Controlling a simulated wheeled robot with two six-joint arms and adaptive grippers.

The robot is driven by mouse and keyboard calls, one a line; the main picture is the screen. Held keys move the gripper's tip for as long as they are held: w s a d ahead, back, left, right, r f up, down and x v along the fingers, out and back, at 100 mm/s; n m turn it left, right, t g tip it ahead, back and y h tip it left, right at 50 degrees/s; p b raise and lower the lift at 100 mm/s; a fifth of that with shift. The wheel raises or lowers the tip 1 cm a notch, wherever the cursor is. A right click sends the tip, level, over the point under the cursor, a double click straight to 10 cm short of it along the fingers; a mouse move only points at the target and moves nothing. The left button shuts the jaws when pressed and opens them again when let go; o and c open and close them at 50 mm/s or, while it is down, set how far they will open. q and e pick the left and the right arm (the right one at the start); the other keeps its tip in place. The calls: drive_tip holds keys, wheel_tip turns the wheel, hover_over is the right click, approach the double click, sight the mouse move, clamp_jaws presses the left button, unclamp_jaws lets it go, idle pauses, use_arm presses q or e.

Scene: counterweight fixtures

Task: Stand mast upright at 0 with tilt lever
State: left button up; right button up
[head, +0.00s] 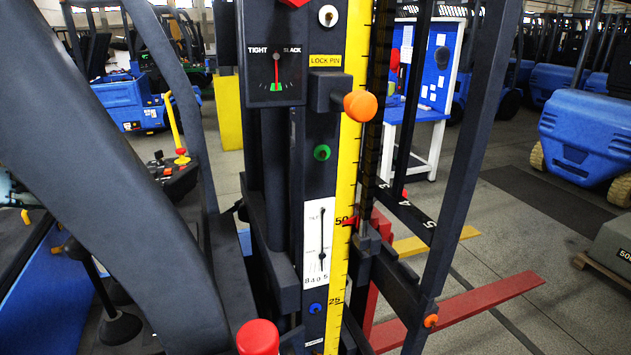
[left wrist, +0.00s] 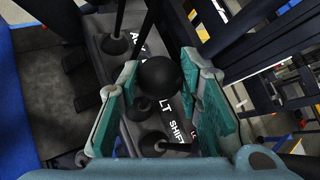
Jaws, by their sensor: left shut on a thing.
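The dark mast (head: 290,180) stands in the middle of the head view. A white tilt gauge plate (head: 311,245) on it has a near-vertical black needle pointing down near the 0; the exact reading is too small to tell. In the left wrist view, my left gripper (left wrist: 160,76) has its teal-padded fingers around a round black lever knob (left wrist: 160,74) and is shut on it. A teal bit of my left gripper seems to show at the head view's left edge. My right gripper is not in view.
Other black levers (left wrist: 118,44) with round boots stand close around the held knob. On the mast are a tight/slack dial (head: 276,75), an orange lock-pin knob (head: 360,105) and a yellow height scale (head: 343,210). A red fork (head: 470,308) reaches out right.

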use_arm(q)
drive_tip(key=shift+d, duration=0.1)
idle(0.5)
drive_tip(key=shift+w+d+p, duration=0.2)
drive_tip(key=shift+d+p, duration=0.1)
drive_tip(key=shift+d, duration=0.15)
drive_tip(key=shift+w+r, duration=0.1)
drive_tip(key=shift+r, duration=0.05)
idle(1.1)
idle(0.4)
drive_tip(key=shift+o, duration=0.2)
drive_tip(key=shift+w+d, duration=0.25)
drive_tip(key=shift+d, duration=0.45)
drive_tip(key=shift+w+d, duration=0.2)
drive_tip(key=shift+d, duration=0.45)
drive_tip(key=o, duration=0.9)
drive_tip(key=shift+a, duration=0.1)
